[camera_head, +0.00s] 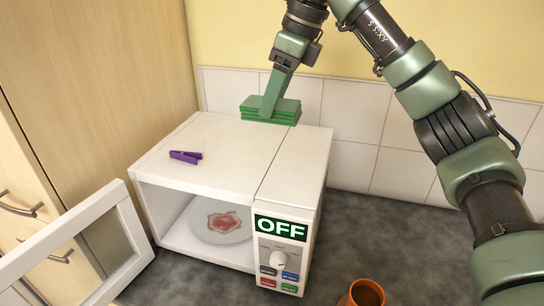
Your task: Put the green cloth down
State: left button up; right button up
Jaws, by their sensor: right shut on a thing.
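The green cloth (285,113) is a folded, layered stack at the back right of the white microwave's top (225,143). My right gripper (268,112) reaches down from above and is shut on the cloth. My left gripper is not in view.
A purple clothespin (186,157) lies on the microwave's top left. The microwave door (75,245) hangs open to the left; a plate with a reddish stain (222,220) is inside. The display (281,228) reads OFF. An orange-brown cup (362,294) stands front right.

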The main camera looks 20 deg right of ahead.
jog(key=f, duration=0.2)
jog(key=shift+s+d+f, duration=0.1)
jog(key=shift+s+f, duration=0.1)
jog(key=shift+f, duration=0.15)
jog(key=f, duration=0.2)
jog(key=w+f+p, duration=0.1)
jog(key=f, duration=0.2)
jog(key=f+p, duration=0.1)
jog(key=f, duration=0.1)
jog(key=shift+w+f, duration=0.2)
jog(key=shift+f, duration=0.2)
jog(key=shift+s+f+p, duration=0.15)
jog(key=shift+f+p, duration=0.15)
jog(key=shift+f, duration=0.05)
notch_tip(320, 180, down, 2)
jog(key=shift+f+p, duration=0.2)
jog(key=shift+p, duration=0.25)
jog(key=shift+f, duration=0.4)
jog(key=o, duration=1.5)
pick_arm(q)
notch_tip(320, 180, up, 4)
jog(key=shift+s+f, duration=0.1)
